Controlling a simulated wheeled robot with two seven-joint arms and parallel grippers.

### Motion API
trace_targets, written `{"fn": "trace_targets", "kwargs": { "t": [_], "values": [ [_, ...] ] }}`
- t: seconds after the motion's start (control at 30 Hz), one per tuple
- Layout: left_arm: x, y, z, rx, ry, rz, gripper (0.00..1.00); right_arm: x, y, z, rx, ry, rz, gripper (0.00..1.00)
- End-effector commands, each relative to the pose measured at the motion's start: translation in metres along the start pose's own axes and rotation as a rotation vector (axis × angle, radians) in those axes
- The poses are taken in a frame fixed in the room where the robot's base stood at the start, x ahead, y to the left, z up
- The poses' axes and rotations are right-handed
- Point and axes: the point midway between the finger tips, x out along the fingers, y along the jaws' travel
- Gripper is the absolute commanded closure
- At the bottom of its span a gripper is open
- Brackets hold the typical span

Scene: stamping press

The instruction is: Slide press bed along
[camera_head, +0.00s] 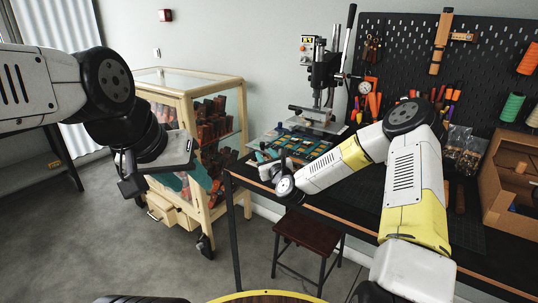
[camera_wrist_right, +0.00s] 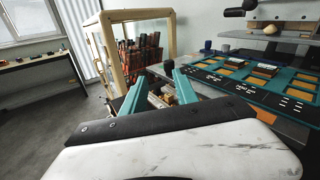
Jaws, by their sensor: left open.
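The press bed (camera_head: 322,147) shows as a teal board with yellow and dark pieces in its slots, lying below the stamping press (camera_head: 322,90) on the black table. In the right wrist view the bed (camera_wrist_right: 234,84) fills the right side. My right gripper (camera_head: 263,157) is at the bed's near left end in the head view, partly hidden by its own wrist. In the right wrist view its teal fingers (camera_wrist_right: 160,92) are apart, left of the board; I cannot tell if they touch anything. My left gripper (camera_head: 188,178) is open and empty, in front of the cabinet, away from the table.
A wooden glass cabinet (camera_head: 158,84) on wheels stands left of the table. A dark stool (camera_head: 308,232) is beneath the table's front edge. A black pegboard (camera_head: 400,50), thread spools (camera_head: 512,106) and a wooden shelf (camera_head: 497,201) are at the right.

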Motion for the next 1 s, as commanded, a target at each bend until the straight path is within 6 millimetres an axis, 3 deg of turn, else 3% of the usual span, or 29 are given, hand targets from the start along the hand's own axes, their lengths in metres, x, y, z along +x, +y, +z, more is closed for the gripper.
{"fn": "trace_targets", "kwargs": {
  "t": [0.1,0.27,0.7,1.0],
  "values": [
    [0.000,0.000,0.000,0.000,0.000,0.000,0.54,0.002,-0.008,-0.007,0.117,-0.026,-0.048,0.65],
    [0.000,0.000,0.000,0.000,0.000,0.000,0.54,0.008,-0.011,-0.008,0.152,-0.038,-0.064,0.65],
    [0.000,0.000,0.000,0.000,0.000,0.000,0.54,0.062,-0.013,-0.006,0.149,-0.036,-0.061,0.65],
    [0.000,0.000,0.000,0.000,0.000,0.000,0.54,0.081,-0.014,-0.006,0.148,-0.034,-0.059,0.65]
  ]
}}
